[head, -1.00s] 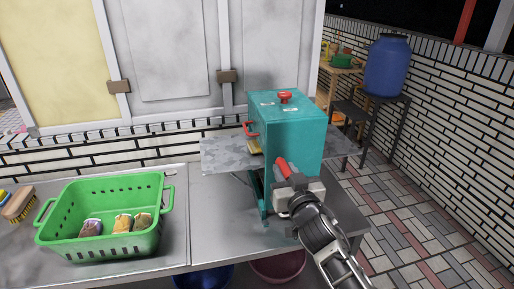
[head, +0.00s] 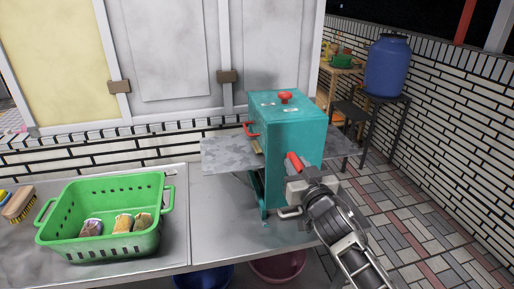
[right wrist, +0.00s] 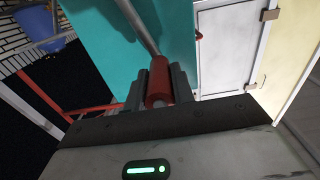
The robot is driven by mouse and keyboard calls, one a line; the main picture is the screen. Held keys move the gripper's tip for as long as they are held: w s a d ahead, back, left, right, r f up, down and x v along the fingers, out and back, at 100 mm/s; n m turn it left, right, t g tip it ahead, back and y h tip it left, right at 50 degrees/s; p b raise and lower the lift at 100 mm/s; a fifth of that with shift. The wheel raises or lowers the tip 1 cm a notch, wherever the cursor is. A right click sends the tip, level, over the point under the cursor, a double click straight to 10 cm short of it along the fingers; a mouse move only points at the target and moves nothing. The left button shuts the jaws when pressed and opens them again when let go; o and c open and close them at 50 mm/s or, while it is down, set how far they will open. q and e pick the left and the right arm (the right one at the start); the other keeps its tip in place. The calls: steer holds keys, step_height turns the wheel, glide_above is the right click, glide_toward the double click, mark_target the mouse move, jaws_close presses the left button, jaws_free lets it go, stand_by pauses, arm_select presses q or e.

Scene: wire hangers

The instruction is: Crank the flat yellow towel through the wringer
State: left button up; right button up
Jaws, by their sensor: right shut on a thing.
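The teal wringer (head: 290,135) stands on the grey bench, with a red knob (head: 285,97) on top and a red handle (head: 250,130) on its left side. A small yellow edge (head: 257,147), likely the towel, shows at the wringer's left opening; the rest is hidden. My right gripper (head: 298,170) is at the wringer's near right side, shut around the red crank grip (head: 293,160). The right wrist view shows the red grip (right wrist: 159,75) between the fingers, with a metal rod running up from it. My left gripper is not in view.
A grey feed board (head: 222,154) extends left of the wringer. A green basket (head: 70,242) with several small cloths and a brush (head: 18,206) sit on the bench at left. A blue basin (head: 203,278) and a dark red basin (head: 278,267) are below.

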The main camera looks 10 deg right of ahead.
steer(key=shift+d+f, duration=0.1)
steer(key=shift+d, duration=0.7)
steer(key=shift+d+f, duration=0.1)
steer(key=shift+d, duration=1.05)
